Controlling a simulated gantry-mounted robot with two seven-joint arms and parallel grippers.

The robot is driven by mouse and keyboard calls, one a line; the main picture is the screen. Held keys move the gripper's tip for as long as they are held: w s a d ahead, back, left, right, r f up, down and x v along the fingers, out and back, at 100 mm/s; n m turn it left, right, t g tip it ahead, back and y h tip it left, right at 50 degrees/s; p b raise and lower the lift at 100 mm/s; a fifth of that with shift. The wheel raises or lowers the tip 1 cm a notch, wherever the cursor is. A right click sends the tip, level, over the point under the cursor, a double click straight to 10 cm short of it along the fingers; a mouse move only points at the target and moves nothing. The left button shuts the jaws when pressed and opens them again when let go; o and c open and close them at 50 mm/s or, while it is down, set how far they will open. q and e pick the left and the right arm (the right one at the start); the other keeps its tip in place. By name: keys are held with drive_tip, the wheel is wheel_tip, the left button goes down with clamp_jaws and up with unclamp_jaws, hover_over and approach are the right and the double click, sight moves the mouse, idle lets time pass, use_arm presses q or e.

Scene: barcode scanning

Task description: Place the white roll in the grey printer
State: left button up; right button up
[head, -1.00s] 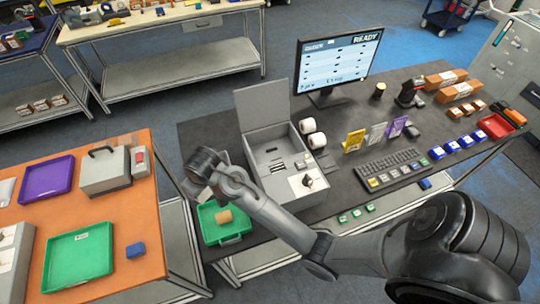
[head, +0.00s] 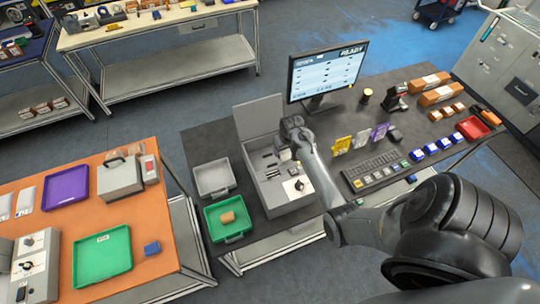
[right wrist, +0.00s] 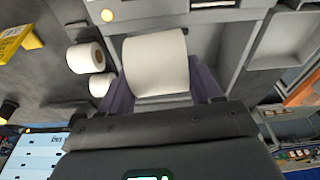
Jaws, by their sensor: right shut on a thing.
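The grey printer (head: 262,165) stands on the dark bench in the head view with its lid (head: 257,117) raised. My right gripper (right wrist: 162,88) is shut on a white roll (right wrist: 157,62), with a purple-grey finger on each side of it. In the head view the wrist of my right arm (head: 293,130) is over the right side of the printer, and its fingertips and the held roll are hidden. In the right wrist view part of the grey printer (right wrist: 232,16) lies beyond and beside the roll. My left gripper is not in view.
Two more white rolls, one nearer (right wrist: 85,57) and one smaller in view (right wrist: 100,85), lie beside the printer. The monitor (head: 325,70) stands behind. A grey tray (head: 213,192) and a green tray (head: 212,238) are left of the printer. Yellow and purple cards stand to the right.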

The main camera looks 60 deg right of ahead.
drive_tip(key=s+d+p, duration=0.1)
drive_tip(key=s+d, duration=0.2)
drive_tip(key=shift+m, duration=0.4)
drive_tip(key=w+f+b, duration=0.1)
drive_tip(key=w+f, duration=0.1)
drive_tip(key=w+f+b, duration=0.1)
drive_tip(key=w+f, duration=0.1)
drive_tip(key=shift+w+a, duration=0.15)
drive_tip(key=shift+w, duration=0.2)
drive_tip(key=shift+w+a+f+b, duration=0.2)
drive_tip(key=shift+w+f+b, duration=0.3)
drive_tip(key=shift+w+b, duration=0.75)
drive_tip(key=shift+w+a+f+b, duration=0.15)
drive_tip(key=shift+w+f+b, duration=0.55)
drive_tip(key=shift+b, duration=0.9)
drive_tip(key=shift+w+a+f+b, duration=0.2)
drive_tip(key=shift+w+f+b, duration=0.15)
drive_tip(key=shift+w+b, duration=0.95)
drive_tip(key=f+b, duration=0.4)
drive_tip(key=b, duration=0.1)
drive_tip(key=shift+s, duration=0.2)
